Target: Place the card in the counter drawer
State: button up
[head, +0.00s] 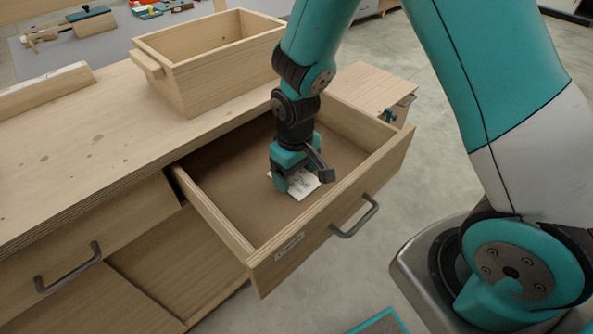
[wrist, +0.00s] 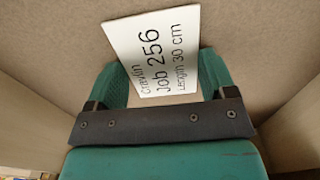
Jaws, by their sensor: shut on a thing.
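The card (head: 301,184) is white with dark printed text and shows inside the open counter drawer (head: 213,209). In the wrist view the card (wrist: 153,50) reads "Job 256" and "Length 30 cm". My gripper (head: 292,182) is down inside the drawer, shut on the card. In the wrist view its green fingers (wrist: 168,78) stand at either side of the card's lower part. The drawer is pulled well out and its brown floor is otherwise bare. I cannot tell whether the card touches the floor.
A wooden box (head: 215,82) stands on the counter top (head: 80,150) behind the drawer. The drawer's front has a metal handle (head: 355,217) and a label. A second closed drawer with a handle (head: 68,268) is at the left.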

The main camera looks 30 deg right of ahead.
aim_at(295, 180)
jog(key=shift+f, duration=0.15)
jog(key=o, duration=0.8)
jog(key=shift+o, duration=0.2)
notch_tip(295, 180, up, 13)
jog(key=p, duration=0.2)
jog(key=s+a+r+n+y, duration=0.1)
jog(key=s+a+r+y, duration=0.1)
jog(key=s+r, duration=0.4)
jog(key=s+a+r+n+y, duration=0.2)
jog(key=s+r, duration=0.4)
jog(key=s, duration=0.6)
jog(key=shift+a, duration=0.8)
jog(key=shift+r, duration=0.1)
